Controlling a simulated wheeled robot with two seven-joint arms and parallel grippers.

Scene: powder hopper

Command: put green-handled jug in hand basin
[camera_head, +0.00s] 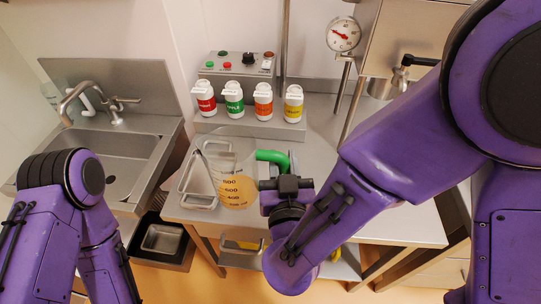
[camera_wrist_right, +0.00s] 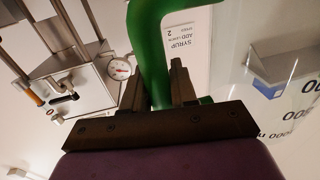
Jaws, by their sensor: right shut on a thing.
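The green-handled jug (camera_head: 238,186) is a clear measuring jug with dark markings and some yellowish liquid low inside. In the right wrist view the green handle (camera_wrist_right: 150,50) passes between the fingers of my right gripper (camera_wrist_right: 160,88), and part of the clear jug wall (camera_wrist_right: 290,95) shows at right. The hand basin (camera_head: 118,160) is a steel sink at the left, with no jug in it. My left arm is low at the left; its gripper is out of the picture.
A steel tray (camera_head: 186,184) lies on the table just left of the jug. Several bottles with coloured labels (camera_head: 234,104) stand on a shelf behind. A tap (camera_head: 80,90) rises behind the basin. A dial gauge (camera_head: 343,34) and steel hopper (camera_head: 420,30) stand at the back right.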

